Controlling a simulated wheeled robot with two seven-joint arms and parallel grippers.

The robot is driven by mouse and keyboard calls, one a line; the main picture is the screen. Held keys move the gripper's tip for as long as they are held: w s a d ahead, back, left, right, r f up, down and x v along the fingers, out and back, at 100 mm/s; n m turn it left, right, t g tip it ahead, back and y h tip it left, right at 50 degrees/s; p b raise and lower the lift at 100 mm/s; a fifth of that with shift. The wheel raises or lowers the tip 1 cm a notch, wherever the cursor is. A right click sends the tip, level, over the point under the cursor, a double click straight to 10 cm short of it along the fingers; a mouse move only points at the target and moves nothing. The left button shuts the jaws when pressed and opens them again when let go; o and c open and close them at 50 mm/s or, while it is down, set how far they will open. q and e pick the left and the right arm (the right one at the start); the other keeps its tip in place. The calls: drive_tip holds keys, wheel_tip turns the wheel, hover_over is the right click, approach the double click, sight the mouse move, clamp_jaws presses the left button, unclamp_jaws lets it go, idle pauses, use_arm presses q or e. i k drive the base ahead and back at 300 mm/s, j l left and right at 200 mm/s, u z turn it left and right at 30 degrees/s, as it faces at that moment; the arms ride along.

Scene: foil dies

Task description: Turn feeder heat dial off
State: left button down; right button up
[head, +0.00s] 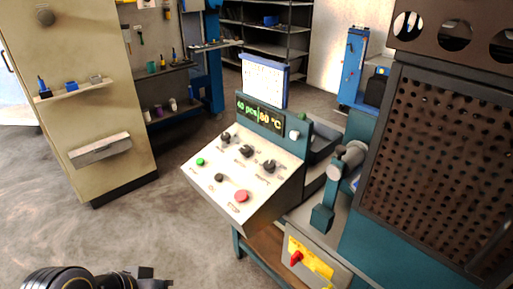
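A sloped light-grey control panel (225,187) stands in the middle of the head view. Three black dials run along its upper part: a left dial (226,137), a middle dial (246,151) and a right dial (268,166). Their labels are too small to read, so I cannot tell which is the feeder heat dial. A display (260,115) above them reads about "40 pcs" and "80 °C"; the digits are blurry. My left gripper (150,277) shows only partly at the bottom edge, apart from the panel; its opening is unclear. My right gripper is not in view.
Lower on the panel are a green button (200,161), a small black knob (218,178) and a red button (241,196). A red switch (296,258) sits on a yellow plate below right. A perforated guard (435,150) stands right. Floor left of the panel is clear.

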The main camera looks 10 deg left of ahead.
sight(269, 165)
drive_tip(key=i+j+u, duration=0.4)
drive_tip(key=i+j, duration=0.6)
